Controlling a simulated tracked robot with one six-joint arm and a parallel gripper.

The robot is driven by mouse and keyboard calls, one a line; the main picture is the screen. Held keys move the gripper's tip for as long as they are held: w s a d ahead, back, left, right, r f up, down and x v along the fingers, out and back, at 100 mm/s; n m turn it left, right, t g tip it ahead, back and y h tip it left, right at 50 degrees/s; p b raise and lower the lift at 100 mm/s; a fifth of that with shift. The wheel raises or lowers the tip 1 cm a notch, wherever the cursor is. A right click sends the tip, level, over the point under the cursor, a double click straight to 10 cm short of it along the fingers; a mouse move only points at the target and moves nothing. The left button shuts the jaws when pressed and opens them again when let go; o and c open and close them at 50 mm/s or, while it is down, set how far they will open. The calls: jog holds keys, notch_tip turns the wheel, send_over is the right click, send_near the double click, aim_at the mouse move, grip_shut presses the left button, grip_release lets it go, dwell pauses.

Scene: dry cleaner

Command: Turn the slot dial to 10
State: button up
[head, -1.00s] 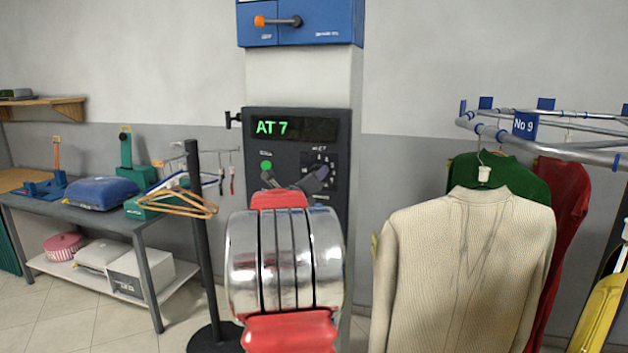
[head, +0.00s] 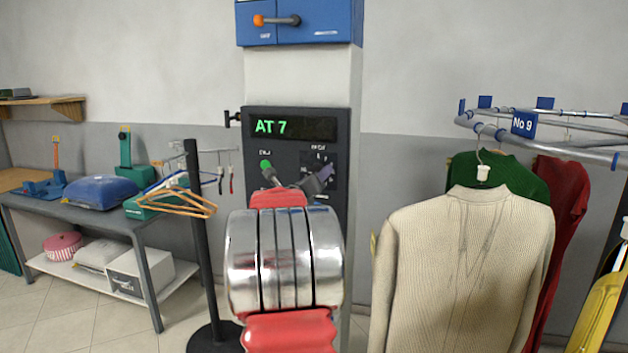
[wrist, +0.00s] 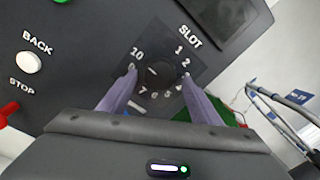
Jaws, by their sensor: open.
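The slot dial (wrist: 160,74) is a round dark knob on a dark panel, ringed by white numbers under the word SLOT. A short white mark shows on its left side, toward the upper left; the 10 (wrist: 137,53) is at the upper left of the ring. My gripper (wrist: 158,75) is open, its two purple-grey fingers on either side of the dial in the wrist view. I cannot tell whether they touch it. In the head view my gripper (head: 295,176) is in front of the control panel (head: 285,150) and hides the dial. The display (head: 290,128) reads AT 7.
A white BACK button (wrist: 28,62) and a red STOP button (wrist: 8,113) are left of the dial. A rail (head: 560,146) with hanging garments, a cream sweater (head: 465,260) in front, is on the right. A black stand (head: 198,240) with hangers is left.

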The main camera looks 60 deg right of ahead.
jog(key=shift+w+a, duration=0.1)
jog(key=s+a, duration=0.1)
jog(key=a, duration=1.2)
jog(key=shift+s+a+f, duration=0.2)
jog(key=shift+a+f, duration=0.05)
jog(key=shift+a, duration=0.05)
dwell(0.5)
